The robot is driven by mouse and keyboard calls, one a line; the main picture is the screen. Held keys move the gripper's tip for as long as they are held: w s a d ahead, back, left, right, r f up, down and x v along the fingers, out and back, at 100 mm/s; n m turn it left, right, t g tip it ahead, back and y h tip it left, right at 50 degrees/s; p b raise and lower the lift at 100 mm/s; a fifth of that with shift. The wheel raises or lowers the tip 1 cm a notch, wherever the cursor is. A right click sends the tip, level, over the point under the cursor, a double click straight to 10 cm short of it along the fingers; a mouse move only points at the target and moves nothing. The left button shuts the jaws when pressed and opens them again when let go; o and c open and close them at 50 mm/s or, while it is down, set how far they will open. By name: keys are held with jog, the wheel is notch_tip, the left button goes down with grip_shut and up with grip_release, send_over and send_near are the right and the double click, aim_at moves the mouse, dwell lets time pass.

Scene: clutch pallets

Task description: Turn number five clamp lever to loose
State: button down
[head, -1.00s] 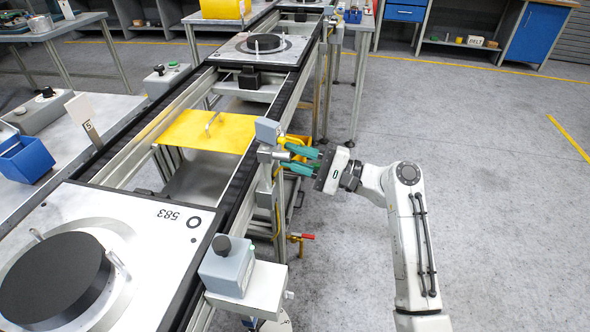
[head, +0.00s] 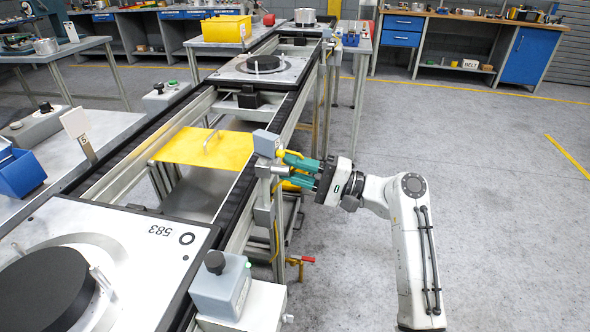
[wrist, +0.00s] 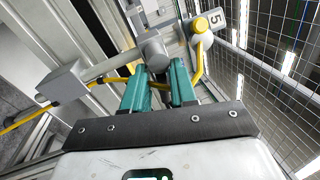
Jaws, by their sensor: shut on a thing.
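My gripper (head: 291,167) has teal fingers and is at the side of the conveyor frame, pointing left. Its fingers are closed on the number five clamp lever, whose gripped part is mostly hidden between them. In the wrist view my gripper (wrist: 160,72) has its fingertips beside a grey metal cylinder (wrist: 151,50) on a bar. A grey box (head: 266,143) sits on the rail just above the fingers in the head view.
The conveyor carries a pallet marked 583 (head: 150,240) in front and another pallet (head: 262,66) farther back. A red-handled valve (head: 303,260) is below the gripper.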

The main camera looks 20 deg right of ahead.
jog(key=c, duration=1.2)
grip_release()
jog(key=shift+r, duration=0.1)
jog(key=shift+d, duration=0.1)
jog(key=v, duration=1.1)
jog(key=s+a+f+n+g+h+p, duration=0.2)
jog(key=s+a+f+g+h, duration=0.15)
jog(key=s+f, duration=0.45)
jog(key=s+a+f+n+g+h+p, duration=0.2)
jog(key=s+a+f+g+h+p, duration=0.25)
jog(key=f, duration=0.55)
jog(key=s+d+n+g+h, duration=0.1)
jog(key=s+h, duration=0.1)
jog(key=s, duration=0.4)
jog(key=s+d+n+g+h+p, duration=0.1)
jog(key=s+d+n+h, duration=0.1)
jog(key=s, duration=0.5)
jog(key=s+d+n+g+h, duration=0.1)
jog(key=s+d+n+h, duration=0.1)
jog(key=s+h, duration=0.2)
jog(key=shift+s+f+p, duration=0.1)
jog(key=shift+s+p, duration=0.1)
jog(key=shift+s, duration=0.5)
jog(key=shift+s+f+p, duration=0.15)
jog(key=shift+s, duration=0.6)
